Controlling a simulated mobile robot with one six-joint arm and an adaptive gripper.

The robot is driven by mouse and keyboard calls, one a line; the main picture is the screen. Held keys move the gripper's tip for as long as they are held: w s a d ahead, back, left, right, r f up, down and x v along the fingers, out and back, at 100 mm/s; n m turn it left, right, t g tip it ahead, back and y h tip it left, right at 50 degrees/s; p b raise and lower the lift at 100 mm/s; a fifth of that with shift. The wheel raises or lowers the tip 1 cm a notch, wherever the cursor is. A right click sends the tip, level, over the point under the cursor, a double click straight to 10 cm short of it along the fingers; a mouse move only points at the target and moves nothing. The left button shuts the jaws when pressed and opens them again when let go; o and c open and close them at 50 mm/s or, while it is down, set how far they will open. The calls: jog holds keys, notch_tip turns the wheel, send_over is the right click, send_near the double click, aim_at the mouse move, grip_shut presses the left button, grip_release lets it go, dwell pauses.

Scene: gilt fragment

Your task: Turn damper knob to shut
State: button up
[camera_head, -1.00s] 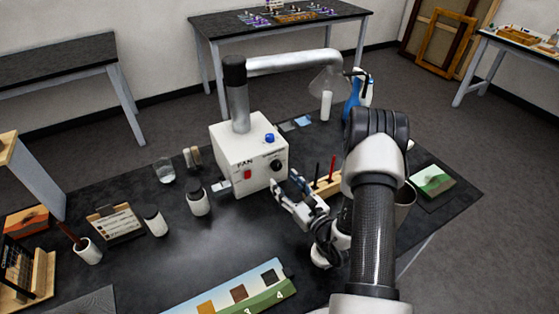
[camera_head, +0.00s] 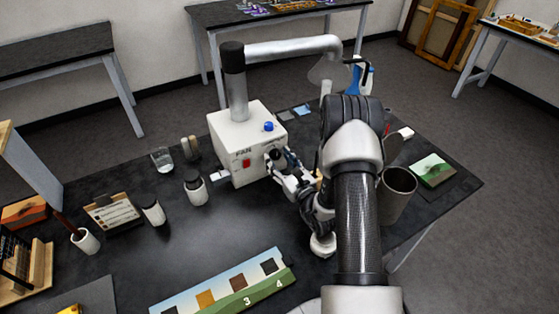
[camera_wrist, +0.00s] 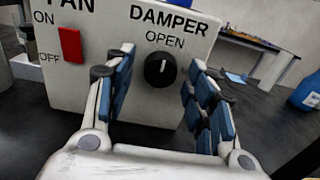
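The damper knob (camera_wrist: 160,70) is a black round dial with a white mark on the front of the white fan box (camera_head: 228,136). In the wrist view the mark is upright, below the word OPEN under the DAMPER label. My gripper (camera_wrist: 160,88) is open, with its blue-padded fingers on either side of the knob and gaps between pads and knob. In the head view my gripper (camera_head: 280,162) is at the front of the box and largely hides the knob. Any shut label is not visible.
A red FAN switch (camera_wrist: 70,44) is left of the knob. A blue button (camera_head: 268,126) and metal duct (camera_head: 237,95) are on top of the box. Jars (camera_head: 195,190) stand to the left, and a metal cup (camera_head: 397,192) stands right of my arm.

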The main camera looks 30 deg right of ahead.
jog(key=c, duration=1.1)
jog(key=shift+o, duration=0.2)
jog(key=shift+m, duration=0.3)
jog(key=m, duration=0.3)
jog(key=shift+m, duration=0.3)
jog(key=m+p, duration=0.1)
jog(key=m, duration=0.3)
jog(key=shift+m, duration=0.3)
jog(key=m+p, duration=0.1)
jog(key=m, duration=0.3)
jog(key=shift+a+r+m, duration=0.1)
jog(key=shift+m, duration=0.2)
jog(key=shift+m+p, duration=0.4)
jog(key=shift+m, duration=1.8)
